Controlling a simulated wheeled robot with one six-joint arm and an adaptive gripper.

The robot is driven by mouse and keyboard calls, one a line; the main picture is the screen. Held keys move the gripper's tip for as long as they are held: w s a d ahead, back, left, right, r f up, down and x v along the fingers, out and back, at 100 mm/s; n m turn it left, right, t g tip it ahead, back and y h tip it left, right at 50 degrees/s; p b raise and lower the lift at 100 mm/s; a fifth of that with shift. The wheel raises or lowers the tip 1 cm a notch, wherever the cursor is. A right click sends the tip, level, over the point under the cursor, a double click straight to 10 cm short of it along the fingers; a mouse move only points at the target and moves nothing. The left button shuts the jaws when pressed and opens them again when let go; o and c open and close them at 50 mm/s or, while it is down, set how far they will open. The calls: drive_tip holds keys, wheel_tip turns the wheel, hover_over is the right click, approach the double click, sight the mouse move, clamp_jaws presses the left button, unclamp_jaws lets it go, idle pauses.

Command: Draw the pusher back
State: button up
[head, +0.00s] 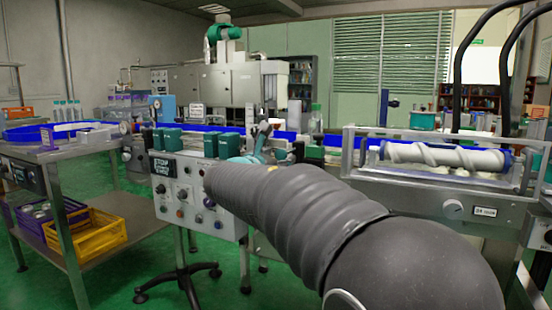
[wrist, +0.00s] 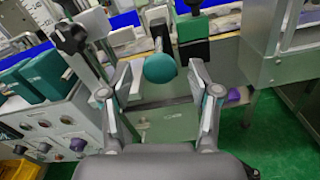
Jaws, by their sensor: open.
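A teal round knob (wrist: 160,68), which looks like the pusher's handle, shows in the wrist view in front of a grey metal plate (wrist: 160,125). My gripper (wrist: 160,82) is open, with one finger on each side of the knob in the picture and visible gaps on both sides. I cannot tell how far the knob lies beyond the fingertips. Behind the knob are a green block with a dark top (wrist: 194,28) and upright metal parts.
A control panel with knobs (head: 190,190) and several teal boxes (head: 168,139) stand left of my gripper. A black clamp knob (wrist: 70,38) sticks up at upper left. A machine with a white screw roller (head: 445,155) stands right. A table with crates (head: 95,230) is at left.

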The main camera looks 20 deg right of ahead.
drive_tip(key=v, duration=1.2)
drive_tip(key=s+f+m+g+y, duration=0.3)
drive_tip(key=s+f+m, duration=0.25)
drive_tip(key=f, duration=0.45)
drive_tip(key=s+f+m+g+y, duration=0.3)
drive_tip(key=s+f+m+g, duration=0.15)
drive_tip(key=f+m, duration=0.35)
drive_tip(key=s+d+f+m+y+p, duration=0.1)
drive_tip(key=s+f+m+y, duration=0.1)
drive_tip(key=s+m, duration=0.4)
drive_tip(key=s+d+f+m+y+p, duration=0.2)
drive_tip(key=s+m+y, duration=0.2)
drive_tip(key=s, duration=0.9)
drive_tip(key=shift+s+d+f+m, duration=0.3)
drive_tip(key=shift+f+m, duration=0.1)
drive_tip(key=shift+m, duration=0.45)
